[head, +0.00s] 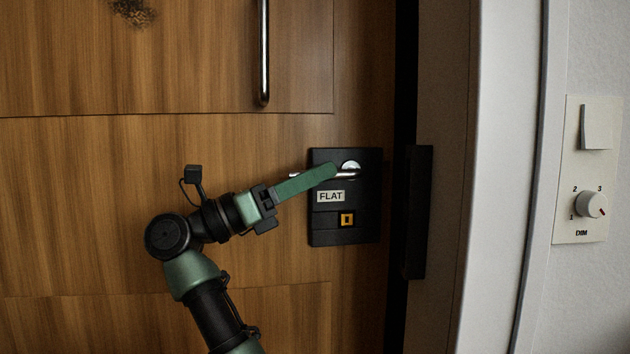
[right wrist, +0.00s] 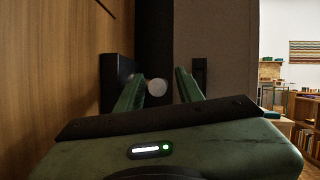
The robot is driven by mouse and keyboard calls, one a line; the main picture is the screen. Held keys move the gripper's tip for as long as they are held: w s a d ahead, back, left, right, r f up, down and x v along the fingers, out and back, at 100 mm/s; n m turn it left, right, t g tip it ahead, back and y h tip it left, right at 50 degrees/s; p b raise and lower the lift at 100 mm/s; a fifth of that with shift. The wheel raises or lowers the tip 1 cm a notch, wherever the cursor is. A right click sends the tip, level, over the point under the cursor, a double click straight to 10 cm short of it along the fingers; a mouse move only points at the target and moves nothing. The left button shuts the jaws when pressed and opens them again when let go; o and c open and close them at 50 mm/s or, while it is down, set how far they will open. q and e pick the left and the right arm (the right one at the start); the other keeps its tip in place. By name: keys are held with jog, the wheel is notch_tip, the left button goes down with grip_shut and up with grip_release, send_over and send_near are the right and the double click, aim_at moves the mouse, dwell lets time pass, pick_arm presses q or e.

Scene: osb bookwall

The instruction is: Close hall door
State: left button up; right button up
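The hall door (head: 130,190) is brown wood-grain and fills the left and middle of the head view; its face is at the left in the right wrist view (right wrist: 60,60). A black lock plate (head: 345,238) marked FLAT carries a silver lever handle (head: 351,168). My right gripper (head: 332,171) is at the lever, with a green finger in front of part of it. In the right wrist view its fingers (right wrist: 158,78) are apart, with the round silver end of the handle (right wrist: 157,88) showing between them. I cannot tell whether they touch it. My left gripper is not in view.
A dark strip (head: 406,60) runs between door and frame; whether the door is latched is unclear. A black plate (head: 418,212) sits on the brown jamb. A vertical bar (head: 263,50) is higher on the door. A dimmer panel (head: 587,225) is on the right wall.

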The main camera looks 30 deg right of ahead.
jog(key=shift+r, duration=0.1)
grip_shut()
dwell(1.4)
